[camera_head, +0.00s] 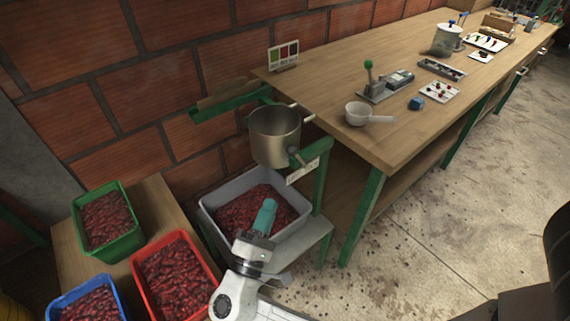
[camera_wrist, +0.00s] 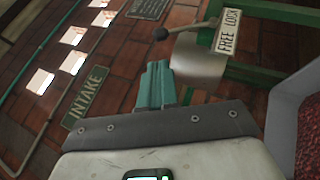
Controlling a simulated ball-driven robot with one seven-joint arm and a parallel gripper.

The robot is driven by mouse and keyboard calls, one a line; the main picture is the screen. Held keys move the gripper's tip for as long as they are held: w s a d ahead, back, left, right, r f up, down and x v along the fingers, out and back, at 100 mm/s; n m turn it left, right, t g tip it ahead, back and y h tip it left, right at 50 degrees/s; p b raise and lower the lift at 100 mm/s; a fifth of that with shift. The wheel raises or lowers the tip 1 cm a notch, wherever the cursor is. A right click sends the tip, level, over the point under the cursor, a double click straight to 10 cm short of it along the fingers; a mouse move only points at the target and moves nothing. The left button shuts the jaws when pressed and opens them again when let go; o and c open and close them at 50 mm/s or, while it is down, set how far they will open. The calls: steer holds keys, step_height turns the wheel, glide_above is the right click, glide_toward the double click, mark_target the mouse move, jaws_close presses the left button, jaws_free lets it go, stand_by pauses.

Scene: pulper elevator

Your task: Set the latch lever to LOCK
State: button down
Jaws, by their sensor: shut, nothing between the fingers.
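The metal bucket (camera_head: 274,138) hangs in a green frame between the wall and the bench. The latch lever (camera_head: 298,158) is on its front right side, by a white label plate (camera_head: 303,171). In the wrist view the lever shows a dark knob (camera_wrist: 160,34) on a thin rod; the plate (camera_wrist: 229,30) reads FREE and LOCK. The rod points away from the plate, and I cannot tell which word it is set to. My gripper (camera_head: 266,214) has teal fingers, shut and empty, below the bucket and apart from the lever; the fingers also show in the wrist view (camera_wrist: 156,84).
A grey tub (camera_head: 213,214) of red cherries stands under the bucket. Green (camera_head: 83,243), red (camera_head: 143,281) and blue (camera_head: 56,303) crates sit at lower left. The bench (camera_head: 335,85) holds a white scoop (camera_head: 357,113) and a green-knobbed device (camera_head: 375,90). A green leg (camera_head: 320,180) stands right of the lever.

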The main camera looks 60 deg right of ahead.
mark_target(293, 151)
steer(key=p+x, duration=0.2)
steer(key=x, duration=0.9)
steer(key=shift+w+r+p, duration=0.1)
steer(key=shift+r+p, duration=0.1)
steer(key=shift+p, duration=0.1)
steer(key=shift+s+d+r+m+g+y+p, duration=0.2)
steer(key=shift+d+r+m+g+y+p, duration=0.1)
steer(key=shift+d+r+m+y+p, duration=0.55)
steer(key=s+d+r+m+g+y+p, duration=0.1)
steer(key=s+d+r+m+y+p, duration=0.1)
steer(key=d+y+p, duration=0.5)
steer(key=shift+s+d+m+y+p, duration=0.35)
steer(key=shift+d+m+p, duration=0.55)
steer(key=shift+p, duration=0.8)
steer(key=shift+d, duration=0.2)
steer(key=shift+s, duration=0.1)
